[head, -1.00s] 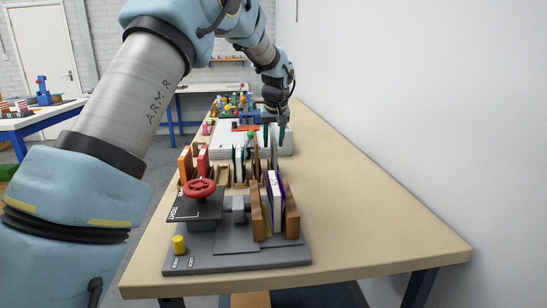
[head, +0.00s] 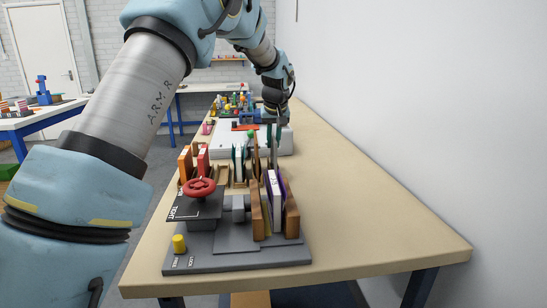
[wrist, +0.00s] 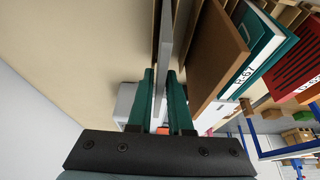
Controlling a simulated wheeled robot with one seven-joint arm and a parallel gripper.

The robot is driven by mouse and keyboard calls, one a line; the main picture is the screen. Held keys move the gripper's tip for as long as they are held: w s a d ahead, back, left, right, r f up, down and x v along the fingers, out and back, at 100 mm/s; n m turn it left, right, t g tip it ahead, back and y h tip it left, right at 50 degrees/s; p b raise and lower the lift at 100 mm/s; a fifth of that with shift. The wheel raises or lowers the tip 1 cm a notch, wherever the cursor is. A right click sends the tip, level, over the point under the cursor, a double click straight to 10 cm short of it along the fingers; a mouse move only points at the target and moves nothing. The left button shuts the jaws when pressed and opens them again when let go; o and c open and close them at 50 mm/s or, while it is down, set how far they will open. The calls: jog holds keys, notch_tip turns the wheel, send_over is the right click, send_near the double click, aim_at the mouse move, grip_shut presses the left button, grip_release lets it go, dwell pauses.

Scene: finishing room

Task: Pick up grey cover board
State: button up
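The grey cover board (head: 274,154) stands upright in the rack row along the bench. It also shows edge-on in the wrist view (wrist: 164,50). My gripper (head: 273,127) is above the board. In the wrist view its two teal fingers (wrist: 161,85) stand one on each side of the board, open, with a narrow gap on the left. I cannot tell whether the right finger touches the board.
A brown board (wrist: 215,55) and a teal book labelled R-67 (wrist: 258,48) stand close to the right in the wrist view. A press with a red handwheel (head: 199,188) is at the near end. The bench's right side (head: 350,190) is clear beside the wall.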

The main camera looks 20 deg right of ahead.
grip_shut()
jog(key=shift+r, duration=0.15)
dwell(1.0)
